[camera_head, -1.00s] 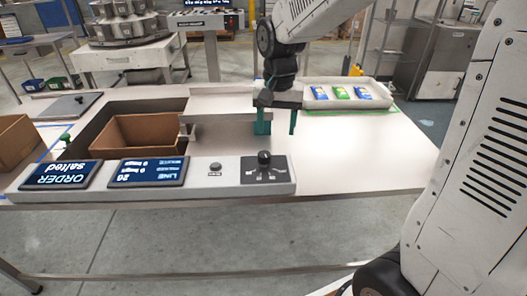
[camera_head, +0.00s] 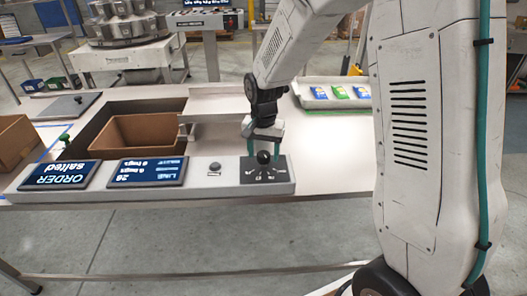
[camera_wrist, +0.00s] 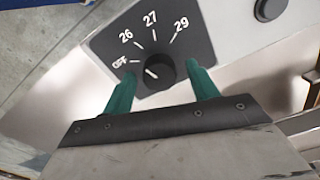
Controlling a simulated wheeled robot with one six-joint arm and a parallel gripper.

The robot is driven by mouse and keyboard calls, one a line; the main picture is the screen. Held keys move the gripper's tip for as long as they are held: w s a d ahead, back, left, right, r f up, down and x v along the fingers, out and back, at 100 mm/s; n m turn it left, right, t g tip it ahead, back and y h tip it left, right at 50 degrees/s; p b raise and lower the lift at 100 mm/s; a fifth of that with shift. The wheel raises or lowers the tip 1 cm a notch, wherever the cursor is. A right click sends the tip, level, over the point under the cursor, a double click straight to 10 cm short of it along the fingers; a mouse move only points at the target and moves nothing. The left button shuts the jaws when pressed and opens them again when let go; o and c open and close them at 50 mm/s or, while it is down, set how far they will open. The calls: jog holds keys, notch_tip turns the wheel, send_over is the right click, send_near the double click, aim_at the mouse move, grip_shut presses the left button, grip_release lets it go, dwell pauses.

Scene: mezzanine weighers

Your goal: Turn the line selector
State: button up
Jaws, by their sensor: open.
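The line selector is a dark round knob (camera_head: 263,157) on a black plate (camera_head: 277,174) at the right end of the grey console. In the wrist view the knob (camera_wrist: 159,73) is ringed by OFF, 26, 27 and 29, and its white mark points up-left, roughly toward OFF. My gripper (camera_head: 264,133) is over the plate, just behind the knob in the head view. Its teal fingers are open, one on each side of the knob in the wrist view (camera_wrist: 160,73), with gaps visible. I cannot tell whether the tips are level with the knob.
A small button (camera_head: 214,167), a LINE screen (camera_head: 147,171) and an ORDER screen reading "salted" (camera_head: 60,175) share the console. A cardboard box (camera_head: 153,131) sits in the table opening. A tray of colored packets (camera_head: 318,105) lies behind right. The white tabletop (camera_head: 335,160) right of the console is clear.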

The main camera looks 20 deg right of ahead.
jog(key=c, duration=1)
jog(key=shift+n, duration=0.3)
jog(key=n, duration=0.3)
jog(key=shift+n, duration=2.1)
jog(key=o, duration=1)
